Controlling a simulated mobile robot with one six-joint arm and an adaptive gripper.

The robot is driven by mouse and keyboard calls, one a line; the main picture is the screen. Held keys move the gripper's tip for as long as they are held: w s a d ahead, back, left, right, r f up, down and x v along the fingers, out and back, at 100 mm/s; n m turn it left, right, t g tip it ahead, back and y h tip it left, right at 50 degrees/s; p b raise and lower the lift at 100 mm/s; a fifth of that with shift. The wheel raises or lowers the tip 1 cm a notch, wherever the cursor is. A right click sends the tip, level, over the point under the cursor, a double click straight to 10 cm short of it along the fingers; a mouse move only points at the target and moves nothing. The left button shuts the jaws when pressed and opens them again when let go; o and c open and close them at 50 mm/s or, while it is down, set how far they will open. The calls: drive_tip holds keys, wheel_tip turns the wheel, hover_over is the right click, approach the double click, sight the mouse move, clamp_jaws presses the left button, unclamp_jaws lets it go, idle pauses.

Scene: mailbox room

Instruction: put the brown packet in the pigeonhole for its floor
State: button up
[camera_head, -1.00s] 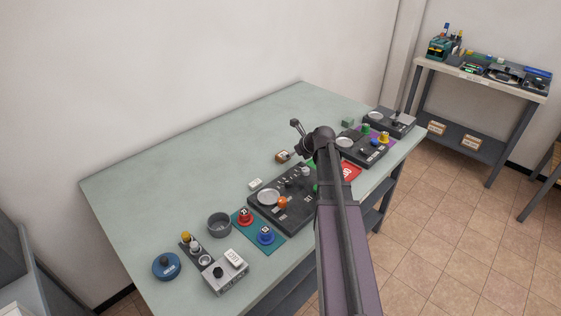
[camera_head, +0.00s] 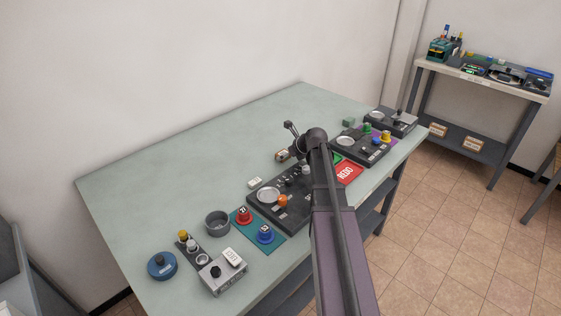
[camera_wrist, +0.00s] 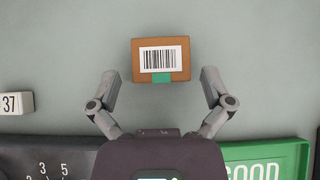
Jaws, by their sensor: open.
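The brown packet (camera_wrist: 144,77) lies on the table in the wrist view, with a white barcode label and a small green mark facing up. In the head view the packet (camera_head: 281,156) is mostly hidden behind my gripper. My gripper (camera_wrist: 161,81) is open, one finger on each side of the packet's near part, with gaps between fingers and packet. In the head view my gripper (camera_head: 289,137) is over the table's middle. I see no pigeonholes in either view.
A green tray marked GOOD (camera_wrist: 262,160) and a dark panel (camera_wrist: 45,158) lie just nearer than the packet. A white block marked 37 (camera_wrist: 14,103) is to its left. A red REDO tray (camera_head: 347,173) lies to the right. The table's far side is clear.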

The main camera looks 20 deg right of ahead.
drive_tip(key=shift+w+f, duration=0.1)
drive_tip(key=shift+c, duration=0.2)
idle(0.4)
drive_tip(key=c, duration=1.1)
wheel_tip(320, 180, up, 4)
drive_tip(key=p, duration=0.3)
drive_tip(key=shift+f+p, duration=0.15)
drive_tip(key=shift+p, duration=0.2)
drive_tip(key=s+d, duration=0.3)
drive_tip(key=s, duration=0.1)
drive_tip(key=s+d+r+p, duration=0.1)
drive_tip(key=s+d, duration=0.2)
drive_tip(key=s, duration=0.1)
drive_tip(key=s+d, duration=0.4)
drive_tip(key=shift+s+d+r, duration=0.1)
drive_tip(key=shift+s+r, duration=0.05)
